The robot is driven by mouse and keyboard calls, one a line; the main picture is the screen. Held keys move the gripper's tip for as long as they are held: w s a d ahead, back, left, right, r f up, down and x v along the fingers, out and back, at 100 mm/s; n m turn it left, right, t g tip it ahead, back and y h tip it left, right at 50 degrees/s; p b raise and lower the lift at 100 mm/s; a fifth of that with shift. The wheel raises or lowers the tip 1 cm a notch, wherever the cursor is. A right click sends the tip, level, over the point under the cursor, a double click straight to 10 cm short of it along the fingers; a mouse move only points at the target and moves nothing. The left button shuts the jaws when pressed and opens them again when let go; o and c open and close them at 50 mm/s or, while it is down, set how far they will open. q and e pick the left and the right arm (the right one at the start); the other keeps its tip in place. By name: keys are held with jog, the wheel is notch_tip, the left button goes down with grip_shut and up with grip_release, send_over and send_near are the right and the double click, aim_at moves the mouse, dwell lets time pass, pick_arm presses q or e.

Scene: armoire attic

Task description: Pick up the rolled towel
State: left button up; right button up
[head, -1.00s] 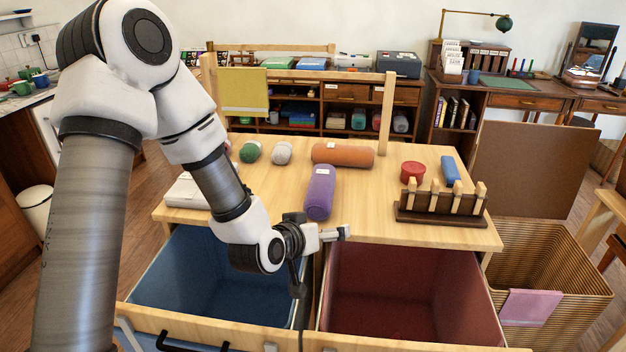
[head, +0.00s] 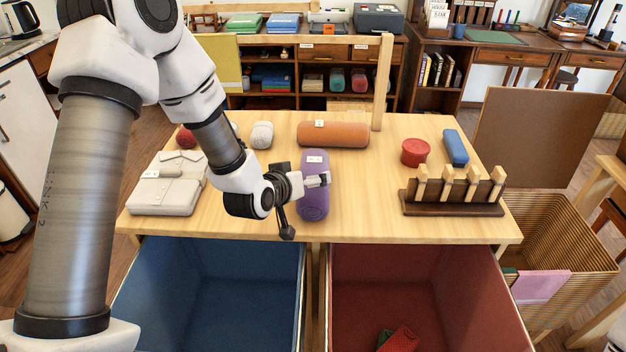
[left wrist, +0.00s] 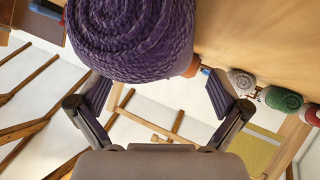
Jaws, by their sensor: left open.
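A purple rolled towel (head: 313,207) with a white label lies on the wooden table, its spiral end facing the front edge. In the left wrist view its spiral end (left wrist: 130,35) is large and close, at the top. An orange roll (head: 340,134) with a label lies crosswise behind it. My left gripper (head: 319,180) overlaps the purple towel in the head view and hides part of it. In the left wrist view the left gripper (left wrist: 158,95) is open, its fingers apart with nothing between them. I cannot tell whether it touches the towel. My right gripper is not in view.
A light grey folded stack (head: 165,190) lies at left; small rolls, one of them white (head: 262,135), are behind it. A red round container (head: 415,152), a blue item (head: 455,147) and a peg rack (head: 452,208) stand at right. Blue (head: 215,265) and red (head: 455,270) bins are open in front.

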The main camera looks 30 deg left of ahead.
aim_at(307, 200)
pick_arm(q)
jog(key=shift+x, duration=1.05)
jog(key=shift+s, duration=0.1)
jog(key=c, duration=1.2)
jog(key=shift+r, duration=0.1)
jog(key=shift+r, duration=0.3)
jog(key=r, duration=0.2)
jog(key=shift+s+d+r, duration=0.2)
jog(key=shift+s+r, duration=0.05)
jog(key=shift+r, duration=0.15)
jog(key=s+d, duration=0.1)
jog(key=s, duration=0.1)
jog(key=s+d, duration=0.1)
jog(key=s, duration=0.1)
jog(key=s+d+b, duration=0.1)
jog(key=s, duration=0.1)
jog(key=shift+s+d+r, duration=0.15)
jog(key=shift+s+r, duration=0.15)
jog(key=shift+s, duration=0.05)
jog(key=s+d+p, duration=0.1)
jog(key=s+p, duration=0.1)
jog(key=p, duration=0.3)
jog(key=s+d+p, duration=0.1)
jog(key=s+p, duration=0.1)
jog(key=p, duration=0.4)
jog(key=s+d+r+p, duration=0.1)
jog(key=s+p, duration=0.2)
jog(key=p, duration=0.3)
jog(key=shift+d, duration=0.25)
